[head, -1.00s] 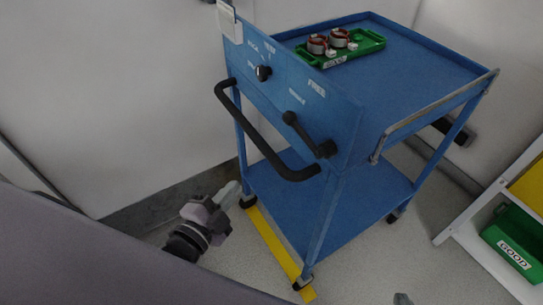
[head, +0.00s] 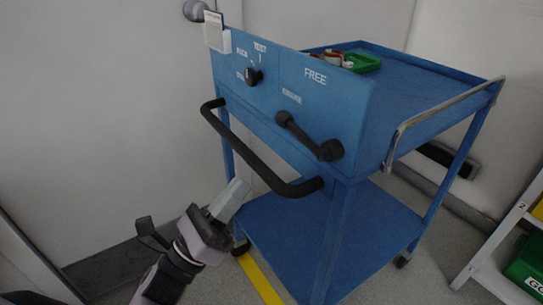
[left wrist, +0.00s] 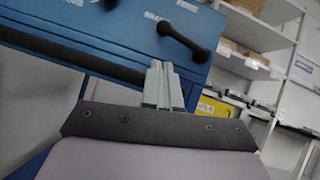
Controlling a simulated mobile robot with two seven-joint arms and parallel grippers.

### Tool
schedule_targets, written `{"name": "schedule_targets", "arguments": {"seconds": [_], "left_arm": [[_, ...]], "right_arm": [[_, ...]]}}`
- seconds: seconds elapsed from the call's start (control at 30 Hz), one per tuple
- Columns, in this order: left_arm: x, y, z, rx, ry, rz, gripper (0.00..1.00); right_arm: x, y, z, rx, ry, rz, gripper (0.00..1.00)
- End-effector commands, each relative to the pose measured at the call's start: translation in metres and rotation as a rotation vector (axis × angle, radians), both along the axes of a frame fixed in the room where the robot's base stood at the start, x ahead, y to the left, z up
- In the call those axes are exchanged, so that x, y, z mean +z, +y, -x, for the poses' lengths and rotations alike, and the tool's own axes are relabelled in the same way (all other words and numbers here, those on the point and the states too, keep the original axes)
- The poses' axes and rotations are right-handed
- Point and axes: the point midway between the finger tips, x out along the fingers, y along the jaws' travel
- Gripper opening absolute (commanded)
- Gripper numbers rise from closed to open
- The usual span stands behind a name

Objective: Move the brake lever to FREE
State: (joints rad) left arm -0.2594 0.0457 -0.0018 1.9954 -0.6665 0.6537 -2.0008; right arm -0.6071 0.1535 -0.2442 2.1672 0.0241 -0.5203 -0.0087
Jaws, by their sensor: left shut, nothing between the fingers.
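The brake lever (head: 308,136) is a black bar on the front panel of the blue cart. It runs from an upper-left knob down to a round hub at the lower right. The word FREE (head: 315,76) is printed above it. The lever also shows in the left wrist view (left wrist: 182,38), above the fingertips. My left gripper (head: 234,196) is shut and empty, below and left of the lever, near the black push handle (head: 257,160). In the left wrist view its fingers (left wrist: 163,70) are together, apart from the lever. My right gripper does not show.
The push handle sticks out in front of the panel, below the lever. A rotary knob (head: 253,76) sits left on the panel. A green tray (head: 362,63) is on the cart top. A shelf rack (head: 503,232) with a green GOOD bin stands at the right.

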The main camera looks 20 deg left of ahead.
Motion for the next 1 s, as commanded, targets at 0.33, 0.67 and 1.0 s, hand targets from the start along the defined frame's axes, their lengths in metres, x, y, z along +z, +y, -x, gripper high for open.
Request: {"name": "schedule_targets", "arguments": {"seconds": [0.33, 0.67, 1.0], "left_arm": [[0.001, 0.000, 0.000, 0.003, -0.006, -0.006, 0.00], [0.024, -0.016, -0.025, 0.000, -0.010, -0.006, 0.00], [0.053, -0.036, -0.061, 0.001, -0.006, -0.005, 0.00]], "right_arm": [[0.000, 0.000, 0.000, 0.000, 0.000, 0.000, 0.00], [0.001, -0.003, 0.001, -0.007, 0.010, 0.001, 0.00], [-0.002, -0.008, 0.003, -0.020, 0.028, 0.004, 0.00]]}}
